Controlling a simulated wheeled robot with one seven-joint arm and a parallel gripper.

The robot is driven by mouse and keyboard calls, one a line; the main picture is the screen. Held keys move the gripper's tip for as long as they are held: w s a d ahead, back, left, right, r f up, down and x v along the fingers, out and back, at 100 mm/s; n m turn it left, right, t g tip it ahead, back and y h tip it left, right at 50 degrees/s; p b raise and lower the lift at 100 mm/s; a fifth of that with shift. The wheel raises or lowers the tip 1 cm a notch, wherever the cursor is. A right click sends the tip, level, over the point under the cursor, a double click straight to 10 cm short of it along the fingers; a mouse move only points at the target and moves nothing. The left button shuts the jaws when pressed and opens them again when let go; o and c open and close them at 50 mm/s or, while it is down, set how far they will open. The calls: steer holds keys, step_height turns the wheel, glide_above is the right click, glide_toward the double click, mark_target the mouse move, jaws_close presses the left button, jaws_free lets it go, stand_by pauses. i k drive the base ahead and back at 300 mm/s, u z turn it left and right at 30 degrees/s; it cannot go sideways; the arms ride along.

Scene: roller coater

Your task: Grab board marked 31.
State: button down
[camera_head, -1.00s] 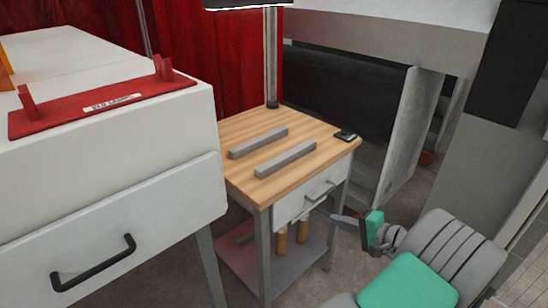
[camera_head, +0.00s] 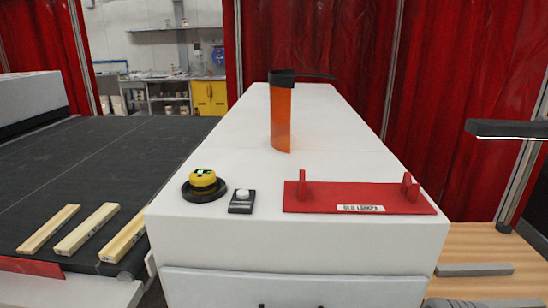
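Three pale wooden boards lie side by side at the near end of a dark conveyor belt at the lower left: a left board (camera_head: 48,230), a middle board (camera_head: 87,229) and a right board (camera_head: 124,238). Small dark marks show on the near ends of the boards, too small to read, so I cannot tell which is marked 31. The near end of the right board is close to the white cabinet. My gripper is not in view.
The dark belt (camera_head: 80,165) runs back beside a white cabinet (camera_head: 310,245). On the cabinet are a yellow-topped button (camera_head: 203,182), a small black switch box (camera_head: 241,202), a red holder (camera_head: 330,198) and an orange visor (camera_head: 281,118). A wooden bench (camera_head: 470,243) stands right.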

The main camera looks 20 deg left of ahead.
mark_target(31, 245)
steer(key=u, duration=2.75)
steer(key=i, duration=0.9)
steer(key=u, duration=0.55)
steer(key=i, duration=1.9)
steer(key=z, duration=0.2)
